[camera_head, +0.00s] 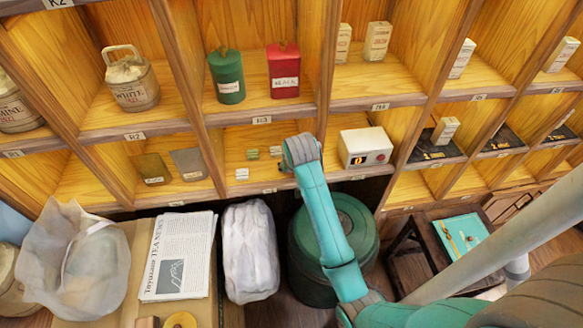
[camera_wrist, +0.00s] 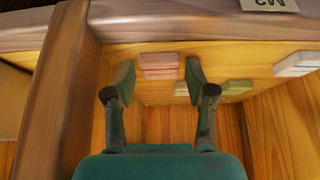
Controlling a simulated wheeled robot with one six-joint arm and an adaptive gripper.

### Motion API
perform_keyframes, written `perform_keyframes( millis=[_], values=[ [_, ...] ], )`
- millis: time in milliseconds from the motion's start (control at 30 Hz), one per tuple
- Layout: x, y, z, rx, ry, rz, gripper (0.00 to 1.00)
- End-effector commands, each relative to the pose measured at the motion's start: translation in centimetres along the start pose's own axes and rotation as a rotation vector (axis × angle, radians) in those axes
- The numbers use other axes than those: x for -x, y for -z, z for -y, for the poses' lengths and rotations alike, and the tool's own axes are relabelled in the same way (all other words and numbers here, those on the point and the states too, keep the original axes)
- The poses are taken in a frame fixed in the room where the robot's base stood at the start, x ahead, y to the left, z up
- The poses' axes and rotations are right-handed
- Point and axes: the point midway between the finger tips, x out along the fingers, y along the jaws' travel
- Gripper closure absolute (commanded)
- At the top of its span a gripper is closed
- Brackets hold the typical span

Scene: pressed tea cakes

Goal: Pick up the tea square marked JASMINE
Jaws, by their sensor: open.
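A pinkish stacked tea square (camera_wrist: 160,61) lies near the shelf's front edge in the wrist view. My gripper (camera_wrist: 159,74) is open, with one finger on each side of that square. I see no grip on it. A green tea square (camera_wrist: 238,87) and a pale one (camera_wrist: 297,64) lie to the right. The pinkish square is mostly hidden there. No marking is readable, so I cannot tell which is JASMINE.
Wooden dividers close the cubby on both sides; one divider (camera_wrist: 62,90) stands close left of my gripper in the wrist view. A front lip (camera_wrist: 190,22) runs along the shelf. A white box with a dial (camera_head: 365,148) stands in the cubby to the right.

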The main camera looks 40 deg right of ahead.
Motion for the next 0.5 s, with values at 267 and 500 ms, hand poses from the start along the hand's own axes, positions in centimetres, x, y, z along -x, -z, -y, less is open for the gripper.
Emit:
perform_keyframes(
  millis=[267,500],
  values=[
    [0.04,0.02,0.0,0.0,0.0,0.0,0.73],
    [0.05,0.01,0.0,0.0,0.0,0.0,0.74]
  ],
)
